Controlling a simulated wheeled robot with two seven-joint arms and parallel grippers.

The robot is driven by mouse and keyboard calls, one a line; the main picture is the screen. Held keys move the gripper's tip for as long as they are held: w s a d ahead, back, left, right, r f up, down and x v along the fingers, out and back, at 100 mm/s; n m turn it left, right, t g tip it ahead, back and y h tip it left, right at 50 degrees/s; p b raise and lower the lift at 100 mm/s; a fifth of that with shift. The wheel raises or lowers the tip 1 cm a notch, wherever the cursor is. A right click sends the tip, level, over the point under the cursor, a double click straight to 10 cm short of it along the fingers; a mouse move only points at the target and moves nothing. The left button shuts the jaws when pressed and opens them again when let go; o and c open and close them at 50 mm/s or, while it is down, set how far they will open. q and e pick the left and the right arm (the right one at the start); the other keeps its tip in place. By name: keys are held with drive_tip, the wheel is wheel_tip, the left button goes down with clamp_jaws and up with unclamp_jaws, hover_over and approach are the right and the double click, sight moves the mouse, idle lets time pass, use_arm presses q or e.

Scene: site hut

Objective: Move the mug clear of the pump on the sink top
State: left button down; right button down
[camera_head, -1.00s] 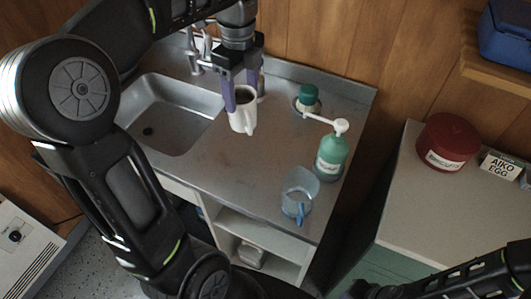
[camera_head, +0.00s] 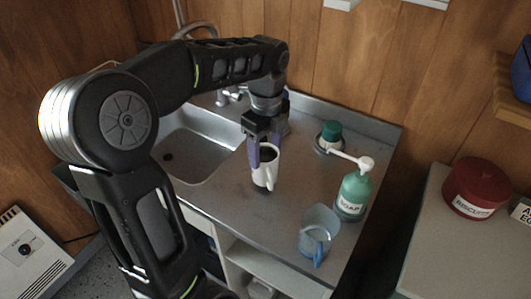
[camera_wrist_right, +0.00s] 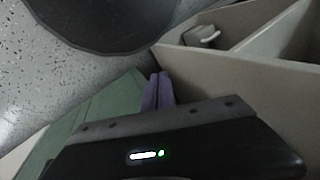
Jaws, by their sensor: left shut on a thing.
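The white mug (camera_head: 268,176), with a dark inside, is upright on or just above the sink top (camera_head: 225,205), to the right of the basin. I cannot tell whether its base touches. My left gripper (camera_head: 267,150) is shut on the mug's rim from above, its purple fingers partly hiding it. The pump is a green soap bottle (camera_head: 354,192) with a white head, standing right of the mug. Its spout points left towards the mug, with a gap between them. My right gripper (camera_wrist_right: 158,92) shows in the right wrist view with its fingers together and nothing between them.
A clear blue jug (camera_head: 317,232) stands at the front right of the sink top. A green-capped item (camera_head: 331,134) stands behind the pump. The basin (camera_head: 195,150) and tap (camera_head: 230,96) are left. A red biscuit tin (camera_head: 474,187) is on a separate cabinet at the right.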

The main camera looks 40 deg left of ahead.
use_arm(q)
drive_tip(key=shift+f, duration=0.75)
drive_tip(key=shift+f, duration=0.2)
drive_tip(key=shift+c, duration=1.8)
unclamp_jaws()
drive_tip(key=shift+r, duration=0.2)
wheel_tip(320, 180, up, 12)
drive_tip(key=p, duration=0.4)
drive_tip(key=shift+p, duration=0.4)
